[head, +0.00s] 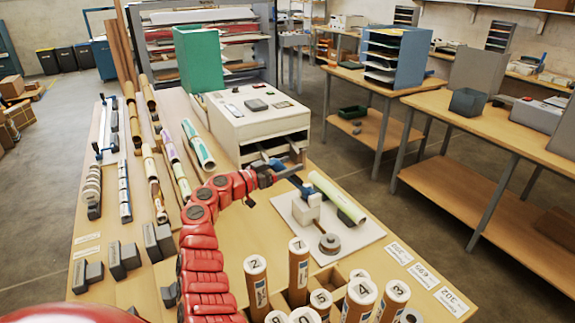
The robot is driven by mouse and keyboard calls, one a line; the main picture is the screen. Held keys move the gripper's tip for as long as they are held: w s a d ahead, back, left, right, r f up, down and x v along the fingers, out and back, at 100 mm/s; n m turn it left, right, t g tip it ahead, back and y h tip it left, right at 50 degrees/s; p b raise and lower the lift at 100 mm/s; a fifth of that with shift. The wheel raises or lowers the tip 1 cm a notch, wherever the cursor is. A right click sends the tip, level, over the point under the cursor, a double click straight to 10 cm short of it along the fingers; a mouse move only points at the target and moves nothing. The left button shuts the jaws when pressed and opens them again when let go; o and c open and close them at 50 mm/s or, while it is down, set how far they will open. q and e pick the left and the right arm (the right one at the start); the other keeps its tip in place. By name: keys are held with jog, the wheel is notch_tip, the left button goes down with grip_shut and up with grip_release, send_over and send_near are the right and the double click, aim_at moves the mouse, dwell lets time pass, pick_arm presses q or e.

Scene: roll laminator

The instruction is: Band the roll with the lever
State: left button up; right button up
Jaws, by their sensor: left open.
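A pale green roll (338,198) lies slantwise on the banding device's white base plate (349,238), at the right of the table. A white block (307,210) stands on the plate at the roll's near side. A blue and dark lever (301,186) sits above the block. My left gripper (289,174) is open beside the lever's upper end, at the end of the red arm. I cannot tell whether a finger touches the lever. A grey round piece (329,243) sits at the plate's front. My right gripper is not in view.
A white laminator (255,118) stands behind the plate. Several brown numbered tubes (298,270) stand upright in a wooden holder in front. Printed number cards (424,275) lie at the right edge. Several rolls and dark blocks (152,243) line the table's left side.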

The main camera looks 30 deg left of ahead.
pick_arm(q)
grip_shut()
dwell(1.4)
